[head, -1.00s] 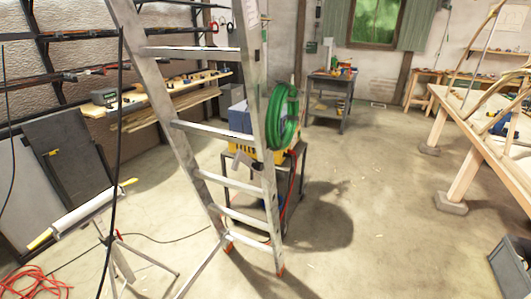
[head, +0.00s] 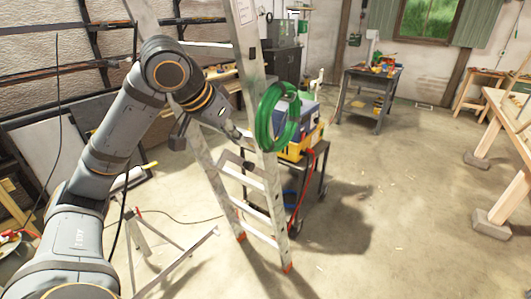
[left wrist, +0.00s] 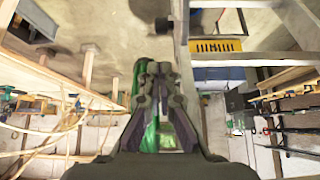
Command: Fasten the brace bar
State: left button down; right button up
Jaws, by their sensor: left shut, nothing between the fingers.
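My left gripper (head: 243,137) reaches in from the left and is at the right rail of the aluminium stepladder (head: 262,210), just below the green hose coil (head: 278,117). Its fingers are shut with nothing between them. In the left wrist view the closed fingers (left wrist: 160,72) point along a ladder rail (left wrist: 181,28), and the green hose (left wrist: 139,85) shows behind and beside them. A small dark piece (left wrist: 164,25) sticks out from the rail beyond the fingertips. I cannot make out a brace bar for certain. Whether the gripper touches the ladder is unclear. My right gripper is not in view.
A trolley (head: 313,172) with a blue and yellow machine stands right behind the ladder. A tool cart (head: 366,97) is at the back, and a wooden trestle frame (head: 487,147) at the right. A stand (head: 140,240) is at lower left. The middle floor is clear.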

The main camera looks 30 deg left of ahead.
pick_arm(q)
jog(key=p+x, duration=0.1)
jog(key=x, duration=0.9)
jog(key=shift+a+f+p, duration=0.1)
jog(key=shift+f+p, duration=0.05)
jog(key=shift+p, duration=0.15)
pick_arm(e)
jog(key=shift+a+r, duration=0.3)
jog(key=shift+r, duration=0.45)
